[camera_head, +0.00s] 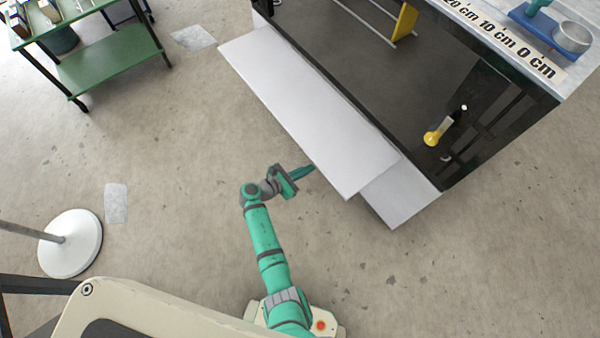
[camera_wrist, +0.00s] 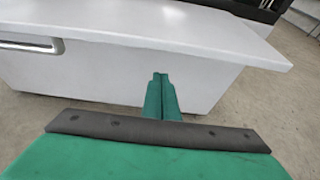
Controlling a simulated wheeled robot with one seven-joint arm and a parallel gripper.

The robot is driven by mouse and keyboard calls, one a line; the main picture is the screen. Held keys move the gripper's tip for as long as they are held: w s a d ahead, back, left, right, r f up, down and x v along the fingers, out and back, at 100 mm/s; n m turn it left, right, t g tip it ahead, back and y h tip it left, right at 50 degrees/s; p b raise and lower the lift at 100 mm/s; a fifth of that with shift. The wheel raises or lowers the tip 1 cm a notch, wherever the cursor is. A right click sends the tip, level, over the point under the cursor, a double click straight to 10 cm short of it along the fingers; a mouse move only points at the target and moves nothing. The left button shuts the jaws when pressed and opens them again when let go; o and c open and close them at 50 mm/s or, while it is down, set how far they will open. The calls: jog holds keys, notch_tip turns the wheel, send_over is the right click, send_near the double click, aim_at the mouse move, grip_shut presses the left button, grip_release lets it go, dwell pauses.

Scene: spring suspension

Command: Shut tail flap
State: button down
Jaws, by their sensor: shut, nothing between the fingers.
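A long white panel, which looks like the tail flap (camera_head: 310,105), sticks out level from the side of the dark unit. In the wrist view the flap (camera_wrist: 150,25) forms a ledge above a white upright face (camera_wrist: 110,75). My gripper (camera_head: 304,172) is beside the flap's outer long edge, towards its near end. In the wrist view my gripper (camera_wrist: 160,78) has its green fingers together and empty, pointing at the white face below the ledge. I cannot tell whether the fingertips touch it.
A silver handle (camera_wrist: 30,46) is on the white face at left. A lower white part (camera_head: 402,195) juts out beyond the flap's near end. A yellow-ended object (camera_head: 434,136) shows within the dark unit. A green cart (camera_head: 110,62) and round white base (camera_head: 70,243) stand left. Floor around my arm is clear.

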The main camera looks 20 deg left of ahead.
jog(key=shift+r, duration=1.8)
